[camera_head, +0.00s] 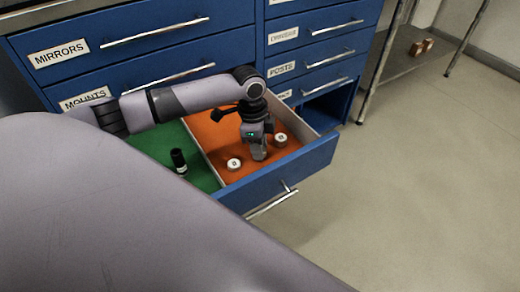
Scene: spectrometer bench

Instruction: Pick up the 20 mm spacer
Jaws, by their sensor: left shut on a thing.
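An open blue drawer (283,172) has an orange-lined side and a green-lined side. On the orange side, two small white round spacers stand apart, one at front left (234,164) and one at back right (280,139). Their marks are too small to read. My left gripper (259,153) points down between these two, low over the orange lining. It is shut on what seems to be another spacer, mostly hidden by the fingers, so its size cannot be read. Whether it touches the lining I cannot tell. My right gripper is out of view.
A black cylinder (179,161) stands on the green side of the drawer. A pale divider (203,155) parts the two sides. Closed drawers labelled MIRRORS (59,54), MOUNTS and POSTS are behind. A shelf with small brown blocks (420,47) is at upper right. The floor at right is clear.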

